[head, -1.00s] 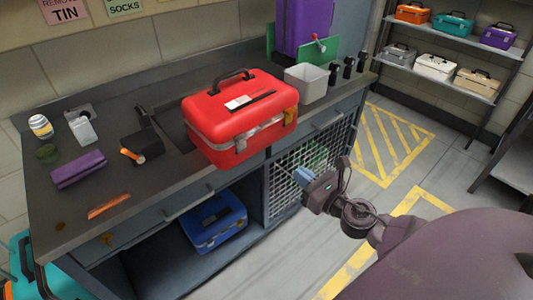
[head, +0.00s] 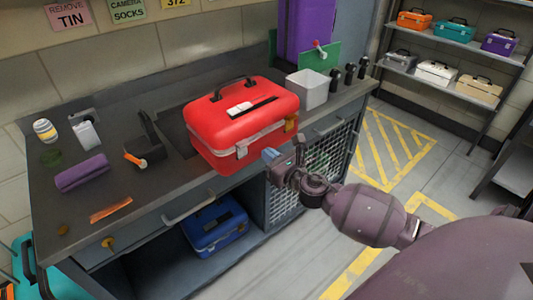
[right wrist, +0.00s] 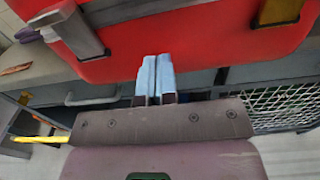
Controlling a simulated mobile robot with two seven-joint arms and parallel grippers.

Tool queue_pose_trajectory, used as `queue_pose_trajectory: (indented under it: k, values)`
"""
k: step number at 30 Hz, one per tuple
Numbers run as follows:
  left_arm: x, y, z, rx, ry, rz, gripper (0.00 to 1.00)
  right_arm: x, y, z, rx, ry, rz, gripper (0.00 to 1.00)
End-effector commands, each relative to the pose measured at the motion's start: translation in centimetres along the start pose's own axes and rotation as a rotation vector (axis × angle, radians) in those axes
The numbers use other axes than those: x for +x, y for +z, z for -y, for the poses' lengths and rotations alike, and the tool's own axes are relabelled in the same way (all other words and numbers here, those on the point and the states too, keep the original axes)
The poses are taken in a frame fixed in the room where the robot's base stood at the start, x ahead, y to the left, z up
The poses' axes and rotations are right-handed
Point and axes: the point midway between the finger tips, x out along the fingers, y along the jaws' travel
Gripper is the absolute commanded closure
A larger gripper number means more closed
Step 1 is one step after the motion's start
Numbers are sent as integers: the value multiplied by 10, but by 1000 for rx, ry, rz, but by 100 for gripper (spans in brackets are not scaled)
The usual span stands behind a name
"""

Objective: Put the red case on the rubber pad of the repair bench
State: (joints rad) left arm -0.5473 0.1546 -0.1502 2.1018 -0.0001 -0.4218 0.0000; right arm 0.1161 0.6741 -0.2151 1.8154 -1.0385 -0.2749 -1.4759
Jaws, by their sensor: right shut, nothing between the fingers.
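The red case (head: 240,122) stands upright on the repair bench (head: 45,215), its black handle on top and its front side at the bench's front edge, seemingly slightly over it. A dark flat patch (head: 176,128), seemingly the rubber pad, shows left of and behind the case; the case hides the rest, so I cannot tell how much rests on it. My right gripper (head: 270,155) is shut and empty at the case's lower front. In the right wrist view its pale blue fingertips (right wrist: 155,75) overlap the red case (right wrist: 200,45); contact is unclear. My left gripper is not in view.
A grey bin (head: 307,88) and several black-handled tools stand right of the case. A black holder (head: 147,140), a purple pouch (head: 82,172) and small items lie left. A blue case (head: 215,225) sits on the lower shelf. The floor at right is clear.

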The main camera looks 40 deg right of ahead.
Motion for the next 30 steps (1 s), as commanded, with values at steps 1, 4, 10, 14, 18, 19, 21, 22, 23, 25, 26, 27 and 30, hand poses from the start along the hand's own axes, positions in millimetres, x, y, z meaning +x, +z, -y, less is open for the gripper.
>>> queue_pose_trajectory:
  k: [1,4,10,14,18,19,21,22,23,25,26,27,30]
  values:
    - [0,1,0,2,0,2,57,4,0,0,-1,0,0,100]
    - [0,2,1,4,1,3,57,10,0,0,0,-1,-1,100]
    - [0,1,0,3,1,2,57,12,0,0,0,-1,-1,100]
    - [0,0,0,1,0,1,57,12,0,0,0,0,0,100]
    - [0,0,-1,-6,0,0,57,14,0,0,0,0,0,100]
    - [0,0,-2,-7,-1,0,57,16,0,0,0,0,1,100]
    - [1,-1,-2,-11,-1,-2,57,23,1,0,0,0,2,100]
    - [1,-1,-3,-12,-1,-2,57,27,0,0,0,0,1,100]
    - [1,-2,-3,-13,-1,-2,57,32,1,0,0,1,2,100]
    - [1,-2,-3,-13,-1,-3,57,45,1,0,0,1,3,100]
    - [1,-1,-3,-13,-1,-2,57,50,1,0,0,0,2,100]
    - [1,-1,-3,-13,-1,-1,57,58,1,0,0,0,2,100]
    - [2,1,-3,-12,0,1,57,75,-1,0,-1,0,0,100]
